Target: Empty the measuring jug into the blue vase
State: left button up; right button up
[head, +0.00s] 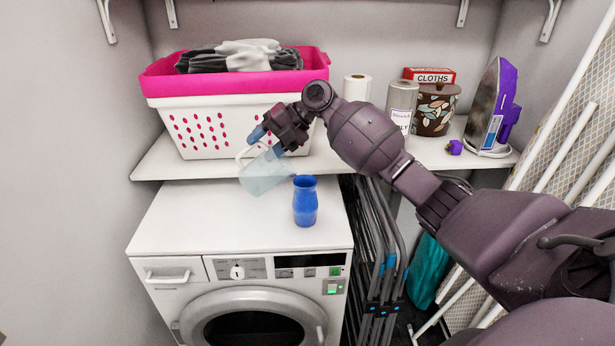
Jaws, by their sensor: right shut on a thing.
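The measuring jug (265,176) is a clear, pale blue see-through vessel with a light handle, tilted in the air above the dryer top. My right gripper (266,142) is shut on the jug at its handle side. The blue vase (305,202) stands upright on the white dryer top (190,218), to the right of the jug and a little lower. The jug and vase look apart. I cannot make out what the jug contains, and the inside of the vase is hidden. My left gripper is not in view.
A pink and white laundry basket (215,125) with cloths sits on the shelf (160,160) behind the jug. A paper roll (356,88), a patterned pot (434,108) and an iron (490,105) stand on the shelf to the right. Folded metal frames (378,250) stand beside the dryer.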

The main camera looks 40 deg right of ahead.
jog(key=shift+w+a+f+g+h+b, duration=0.2)
jog(key=shift+w+a+f+g+h, duration=0.1)
jog(key=shift+a+f+h, duration=0.25)
jog(key=shift+w+a+f+g+h+b, duration=0.15)
jog(key=shift+a+f+g+h, duration=0.2)
jog(key=shift+h, duration=0.2)
jog(key=a+f+h, duration=0.1)
jog(key=w+a+f+g+h, duration=0.1)
jog(key=a, duration=0.1)
jog(key=a+f+h, duration=0.1)
jog(key=shift+w+a, duration=0.15)
jog(key=shift+w, duration=0.25)
jog(key=a+f+h, duration=0.1)
jog(key=w+a+f+g+h+b, duration=0.1)
jog(key=a+f+g+h, duration=0.1)
jog(key=f+h, duration=0.1)
jog(key=shift+w+a+b, duration=0.25)
jog(key=shift+a+b, duration=0.1)
jog(key=shift+b, duration=0.05)
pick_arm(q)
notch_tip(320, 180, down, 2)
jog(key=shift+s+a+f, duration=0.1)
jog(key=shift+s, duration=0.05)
pick_arm(e)
jog(key=shift+w+a+f, duration=0.1)
jog(key=shift+a+f, duration=0.05)
jog(key=shift+f, duration=0.05)
jog(key=shift+h, duration=0.3)
